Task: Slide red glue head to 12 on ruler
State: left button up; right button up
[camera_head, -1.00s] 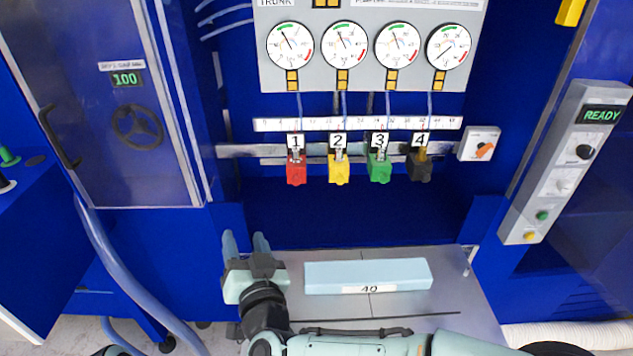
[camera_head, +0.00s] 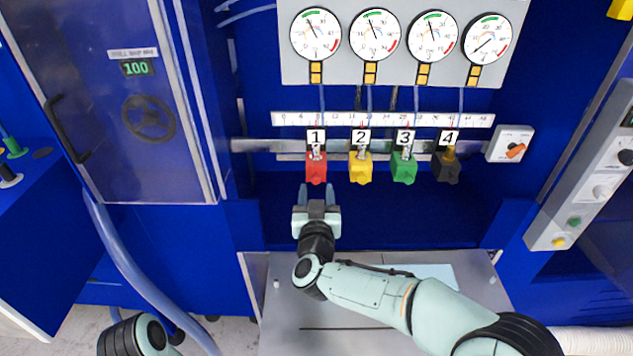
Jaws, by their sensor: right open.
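The red glue head (camera_head: 316,170), under label 1, hangs from the metal rail at the left end of the row of heads. The white ruler (camera_head: 470,120) runs above the rail; its small numbers are hard to read, and the red head sits near its left end. My right gripper (camera_head: 317,190) is open and empty, pointing up. Its fingertips are just below the red head, spread about as wide as the head, and I cannot tell whether they touch it. My left gripper is out of view; only part of my left arm shows at the bottom left.
Yellow (camera_head: 360,170), green (camera_head: 404,170) and black (camera_head: 446,168) heads hang to the right on the same rail (camera_head: 255,145). A switch box (camera_head: 511,144) is at the rail's right end. My right forearm covers most of the light-blue foam block (camera_head: 436,272) on the table (camera_head: 285,312).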

aim_at(316, 181)
jog(key=shift+w+p, duration=0.3)
jog(key=shift+w, duration=1.35)
grip_shut()
jog(key=d+b, duration=0.1)
jog(key=d, duration=0.3)
jog(key=shift+d, duration=0.3)
grip_release()
jog(key=shift+a, duration=0.1)
